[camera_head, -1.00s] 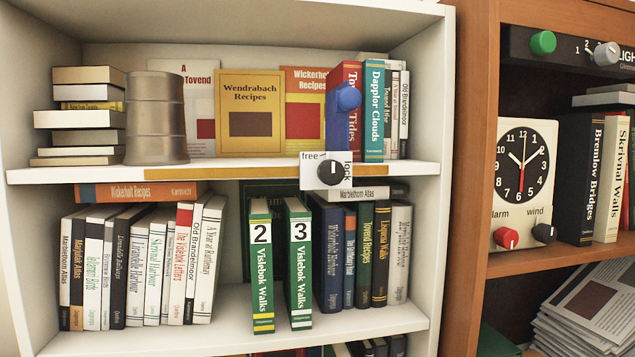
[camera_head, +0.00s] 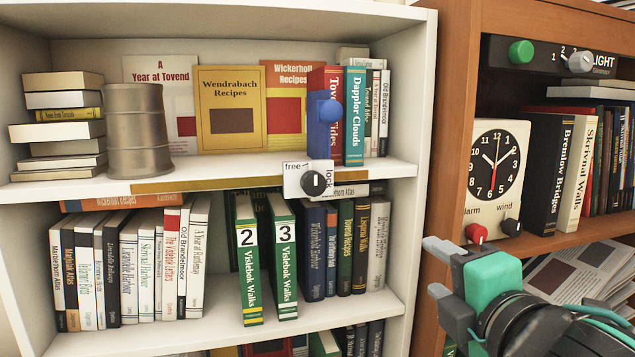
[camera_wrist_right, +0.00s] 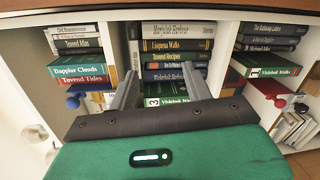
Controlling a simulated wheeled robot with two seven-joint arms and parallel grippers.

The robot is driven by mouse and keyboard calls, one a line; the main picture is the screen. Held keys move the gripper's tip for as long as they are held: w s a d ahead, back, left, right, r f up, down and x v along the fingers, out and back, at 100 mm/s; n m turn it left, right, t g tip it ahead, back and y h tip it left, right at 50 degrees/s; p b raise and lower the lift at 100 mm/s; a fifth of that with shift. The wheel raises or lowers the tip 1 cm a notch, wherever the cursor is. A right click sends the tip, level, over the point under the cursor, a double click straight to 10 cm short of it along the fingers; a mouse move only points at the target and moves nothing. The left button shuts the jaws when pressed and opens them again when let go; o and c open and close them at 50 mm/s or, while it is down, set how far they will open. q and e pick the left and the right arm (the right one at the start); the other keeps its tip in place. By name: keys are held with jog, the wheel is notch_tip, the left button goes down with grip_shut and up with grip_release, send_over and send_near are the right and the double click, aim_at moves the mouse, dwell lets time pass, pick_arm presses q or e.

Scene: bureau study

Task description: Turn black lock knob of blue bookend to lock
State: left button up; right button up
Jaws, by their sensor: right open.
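The blue bookend (camera_head: 320,126) stands upright on the upper white shelf, against the red book. Its white plate (camera_head: 292,180) hangs at the shelf's front edge, with "free" at upper left and "lock" at right. The black lock knob (camera_head: 314,183) is on this plate; its white mark looks roughly upright, and I cannot tell exactly which word it points to. My right gripper (camera_head: 433,268) is open and empty, lower right of the knob and apart from it. In the right wrist view its fingers (camera_wrist_right: 160,82) are spread. My left gripper is not in view.
Books fill both shelves, with a grey metal can (camera_head: 137,130) at upper left. The white bookcase side (camera_head: 418,140) and brown wooden cabinet (camera_head: 450,170) stand at right. The cabinet holds a clock (camera_head: 494,160) with red and black knobs. Space before the plate is clear.

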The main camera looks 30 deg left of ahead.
jog(key=s+a+r+n+y, duration=0.1)
jog(key=s+a+r+n, duration=0.1)
jog(key=s+r+n, duration=0.5)
jog(key=n+p, duration=0.1)
jog(key=n, duration=0.6)
send_near(316, 187)
jog(key=p+x, duration=0.6)
jog(key=x, duration=0.2)
jog(key=shift+a+r, duration=0.15)
jog(key=shift+w+a+y+p, duration=0.3)
jog(key=shift+w+a+p, duration=0.15)
jog(key=shift+w+a, duration=0.05)
jog(key=shift+c, duration=0.2)
jog(key=c, duration=0.9)
